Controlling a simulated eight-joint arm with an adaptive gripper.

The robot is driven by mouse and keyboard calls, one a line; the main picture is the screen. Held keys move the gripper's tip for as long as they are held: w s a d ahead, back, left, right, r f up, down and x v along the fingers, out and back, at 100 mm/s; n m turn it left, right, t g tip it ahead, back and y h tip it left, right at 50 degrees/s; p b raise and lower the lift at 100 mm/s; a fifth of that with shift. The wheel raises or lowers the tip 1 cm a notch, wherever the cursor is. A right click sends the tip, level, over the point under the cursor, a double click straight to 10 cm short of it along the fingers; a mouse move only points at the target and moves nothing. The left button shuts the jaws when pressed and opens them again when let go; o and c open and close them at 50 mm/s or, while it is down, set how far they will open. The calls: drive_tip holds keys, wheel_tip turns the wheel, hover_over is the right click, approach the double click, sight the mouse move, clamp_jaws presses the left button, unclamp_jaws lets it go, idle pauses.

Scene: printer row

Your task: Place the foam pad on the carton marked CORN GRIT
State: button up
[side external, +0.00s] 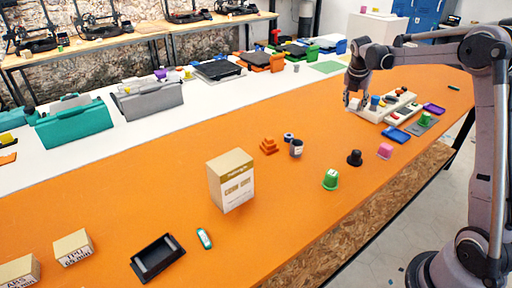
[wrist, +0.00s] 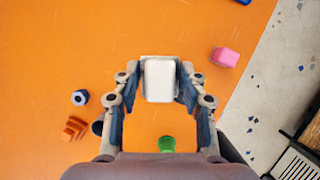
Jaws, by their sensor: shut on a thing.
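The carton marked CORN GRIT (side external: 231,182) is a tan and white box standing upright on the orange table, near the middle of the side view. It is not visible in the wrist view. The foam pad (wrist: 159,80) is a small white block held between the fingertips of my gripper (wrist: 159,88). In the side view my gripper (side external: 354,99) is at the upper right, far from the carton, with the white pad at its tip. The table shows below the pad in the wrist view.
A beige organiser tray (side external: 372,113) stands close to my gripper. A black tray (side external: 158,258) lies lower left.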

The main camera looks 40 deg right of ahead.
drive_tip(key=a+r+n+t+y, duration=0.1)
drive_tip(key=a+r+n, duration=0.2)
drive_tip(key=a, duration=0.9)
drive_tip(key=w+a+r+n+t+y, duration=0.1)
drive_tip(key=a+r+n, duration=0.25)
drive_tip(key=a, duration=0.95)
drive_tip(key=a+r+n+t, duration=0.1)
drive_tip(key=a+r+n, duration=0.25)
drive_tip(key=a, duration=0.85)
hover_over(229, 157)
drive_tip(key=s, duration=0.2)
wheel_tip(229, 157, down, 6)
drive_tip(key=shift+w+f, duration=0.1)
drive_tip(key=shift+w, duration=0.05)
drive_tip(key=shift+w+a+f, duration=0.1)
drive_tip(key=shift+a+f, duration=0.25)
drive_tip(key=shift+a, duration=0.05)
drive_tip(key=shift+f+g+y, duration=0.3)
drive_tip(key=shift+f, duration=1.65)
drive_tip(key=shift+f, duration=0.1)
drive_tip(key=o, duration=0.9)
drive_tip(key=shift+o, duration=0.2)
